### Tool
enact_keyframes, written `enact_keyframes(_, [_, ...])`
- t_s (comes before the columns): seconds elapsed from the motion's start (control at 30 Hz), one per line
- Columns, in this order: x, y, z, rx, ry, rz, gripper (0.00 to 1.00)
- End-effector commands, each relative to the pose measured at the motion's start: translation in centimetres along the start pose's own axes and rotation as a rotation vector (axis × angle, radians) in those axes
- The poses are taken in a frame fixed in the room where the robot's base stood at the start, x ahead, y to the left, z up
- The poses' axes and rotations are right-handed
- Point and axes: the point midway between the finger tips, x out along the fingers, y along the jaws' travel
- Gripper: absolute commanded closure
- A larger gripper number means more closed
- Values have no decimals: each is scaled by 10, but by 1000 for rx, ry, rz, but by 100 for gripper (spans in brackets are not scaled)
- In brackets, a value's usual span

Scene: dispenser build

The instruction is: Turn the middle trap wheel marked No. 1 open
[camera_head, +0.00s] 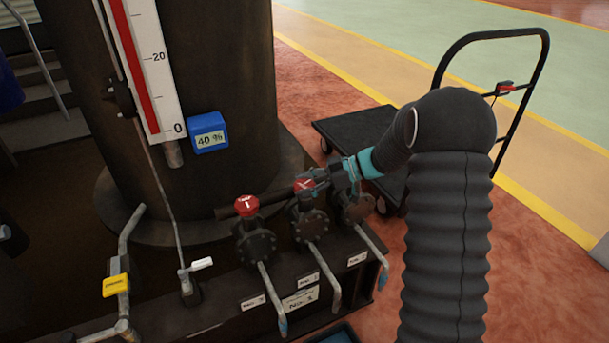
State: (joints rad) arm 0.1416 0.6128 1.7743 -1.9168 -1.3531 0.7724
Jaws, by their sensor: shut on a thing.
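Three dark trap valves stand in a row on a black ledge. The middle trap wheel (303,186) is red and sits on top of the middle valve (310,222). My gripper (314,181) reaches in from the right and its fingers are shut on this wheel, partly covering it. The left trap wheel (246,205) is red and uncovered. The right valve (354,209) is below my gripper, and its wheel is hidden. A plate marked No. 1 (300,299) is on the ledge front, with smaller tags by each valve.
A dark tank (220,60) with a red-and-white scale (150,60) and a blue 40 % display (208,132) stands behind left. A white-handled lever (200,265) and a yellow-tagged pipe (116,285) are at left. A black cart (350,130) stands behind my arm.

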Motion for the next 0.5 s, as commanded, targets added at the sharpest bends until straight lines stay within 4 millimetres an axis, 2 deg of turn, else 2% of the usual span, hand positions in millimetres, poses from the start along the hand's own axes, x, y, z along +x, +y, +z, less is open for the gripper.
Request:
enact_keyframes(0.37, [1, 0, 0, -7, 3, -18, 74])
enact_keyframes(0.4, [1, 0, 0, -7, 3, -18, 37])
enact_keyframes(0.5, [0, 0, 0, -7, 2, -18, 14])
